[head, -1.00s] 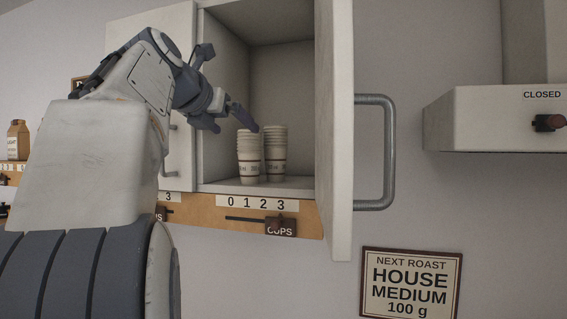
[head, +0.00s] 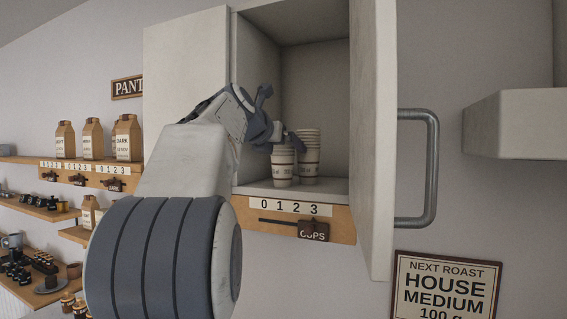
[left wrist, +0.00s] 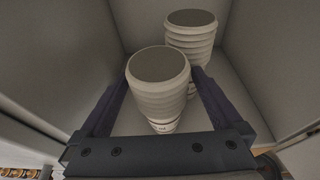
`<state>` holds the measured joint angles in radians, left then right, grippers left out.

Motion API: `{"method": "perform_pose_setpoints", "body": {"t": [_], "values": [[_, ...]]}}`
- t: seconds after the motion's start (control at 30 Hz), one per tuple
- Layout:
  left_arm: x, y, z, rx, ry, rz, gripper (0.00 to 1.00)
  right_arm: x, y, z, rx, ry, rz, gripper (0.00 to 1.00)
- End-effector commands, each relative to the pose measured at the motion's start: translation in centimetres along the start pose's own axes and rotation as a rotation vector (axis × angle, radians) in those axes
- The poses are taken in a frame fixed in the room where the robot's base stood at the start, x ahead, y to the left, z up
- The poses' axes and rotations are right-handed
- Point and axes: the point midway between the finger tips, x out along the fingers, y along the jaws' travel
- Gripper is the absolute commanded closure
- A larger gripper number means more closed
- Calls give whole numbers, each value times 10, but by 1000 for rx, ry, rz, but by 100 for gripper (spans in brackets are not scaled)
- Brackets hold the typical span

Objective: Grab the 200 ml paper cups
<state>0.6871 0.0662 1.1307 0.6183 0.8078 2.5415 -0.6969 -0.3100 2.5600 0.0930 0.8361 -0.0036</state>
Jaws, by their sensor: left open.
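My left gripper (head: 284,139) is inside the cupboard at the top of the front stack. In the left wrist view, its open dark fingers (left wrist: 158,92) lie on both sides of the front stack (left wrist: 158,72), with no clear grip on it. The back stack (left wrist: 191,36) stands beyond, near the right finger. My right gripper is not in view.
The open cupboard door (head: 372,140) with its metal handle (head: 432,165) stands to the right. Below the cups are a number strip and a CUPS slider (head: 313,231). Shelves with coffee bags (head: 93,139) are at the left.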

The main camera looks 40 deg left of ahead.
Motion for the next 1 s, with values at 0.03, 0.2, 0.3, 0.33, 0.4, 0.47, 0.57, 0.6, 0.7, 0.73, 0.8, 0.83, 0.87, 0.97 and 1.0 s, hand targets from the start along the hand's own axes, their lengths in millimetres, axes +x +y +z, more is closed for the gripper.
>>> {"method": "perform_pose_setpoints", "body": {"t": [0.03,0.2,0.3,0.33,0.4,0.47,0.57,0.6,0.7,0.73,0.8,0.83,0.87,0.97,1.0], "values": [[0,0,0,0,0,0,0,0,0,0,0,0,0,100],[0,0,0,0,0,0,54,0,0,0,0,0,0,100],[-1,0,0,0,0,0,91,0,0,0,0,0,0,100],[-1,0,1,0,-2,1,91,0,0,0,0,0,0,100],[-1,0,1,0,-2,1,91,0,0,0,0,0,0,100],[-1,0,1,0,-2,1,91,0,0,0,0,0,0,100],[-1,0,2,0,-2,1,91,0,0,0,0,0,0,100],[-2,0,4,1,-2,1,91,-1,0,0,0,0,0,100],[-4,0,10,1,-3,1,91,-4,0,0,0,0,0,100],[-5,0,13,2,-3,0,91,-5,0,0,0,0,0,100],[-7,0,21,2,-4,1,91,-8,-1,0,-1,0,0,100],[-8,0,25,2,-4,1,91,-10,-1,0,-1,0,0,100],[-9,0,28,1,-3,0,91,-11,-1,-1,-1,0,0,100],[-13,0,42,2,-3,1,91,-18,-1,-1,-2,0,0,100],[-15,0,48,2,-4,1,91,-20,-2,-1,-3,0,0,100]]}}
